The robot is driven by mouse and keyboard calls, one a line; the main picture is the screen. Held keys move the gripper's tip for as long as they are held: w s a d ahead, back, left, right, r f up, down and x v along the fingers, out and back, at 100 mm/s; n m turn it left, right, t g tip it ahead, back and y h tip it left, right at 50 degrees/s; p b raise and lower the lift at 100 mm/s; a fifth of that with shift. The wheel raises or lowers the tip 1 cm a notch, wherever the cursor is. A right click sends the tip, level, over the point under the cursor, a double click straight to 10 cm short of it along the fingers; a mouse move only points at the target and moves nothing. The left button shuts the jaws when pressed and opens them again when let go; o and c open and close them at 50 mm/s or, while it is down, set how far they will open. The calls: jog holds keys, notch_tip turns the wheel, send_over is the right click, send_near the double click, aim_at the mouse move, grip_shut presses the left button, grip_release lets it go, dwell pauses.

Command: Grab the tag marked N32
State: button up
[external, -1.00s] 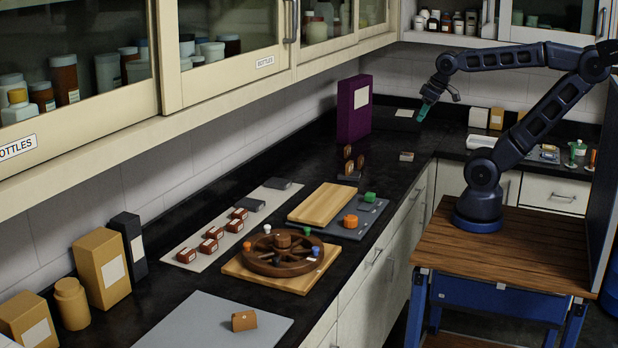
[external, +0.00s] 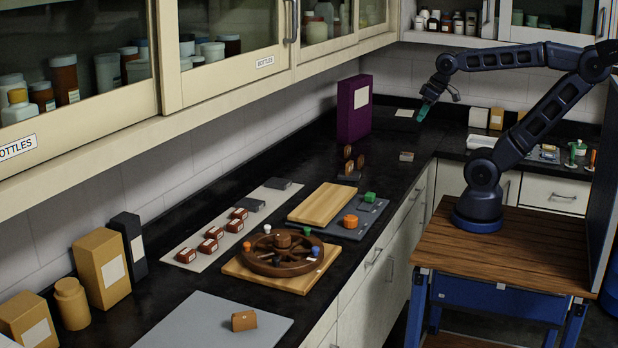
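My gripper (external: 423,112) hangs over the far part of the black counter, right of the purple box. A teal piece shows at its tip, and I cannot tell whether it is a fingertip or something held. No marking N32 is legible in this view. Small label-like pieces that could be tags are a grey one (external: 406,156) lying on the counter below my gripper and several dark red ones (external: 208,246) with pale labels on a light strip. A brown one (external: 244,320) stands on the grey mat. My gripper is apart from all of these.
A purple box (external: 354,110) stands near the back corner. A wooden wheel (external: 262,262) lies on a board. A pale board (external: 320,203) and a grey tray with an orange piece (external: 351,220) sit mid-counter. Upper cabinets (external: 215,75) overhang the left side. Counter around the grey piece is clear.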

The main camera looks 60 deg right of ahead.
jog(key=shift+o, duration=0.5)
jog(key=m+g+h, duration=0.5)
jog(key=m, duration=1.3)
send_over(347, 146)
jog(key=s+a, duration=0.1)
jog(key=a, duration=0.2)
notch_tip(347, 146, down, 21)
jog(key=x, duration=0.4)
jog(key=shift+f, duration=0.3)
jog(key=shift+y, duration=0.3)
jog(key=shift+w+x, duration=0.2)
jog(key=shift+x, duration=0.7)
jog(key=shift+w+x, duration=0.15)
jog(key=shift+x, duration=0.8)
jog(key=shift+w+x, duration=0.2)
jog(key=shift+x, duration=0.7)
jog(key=shift+a+f+t, duration=0.1)
jog(key=shift+a+t, duration=0.1)
jog(key=shift+t, duration=0.1)
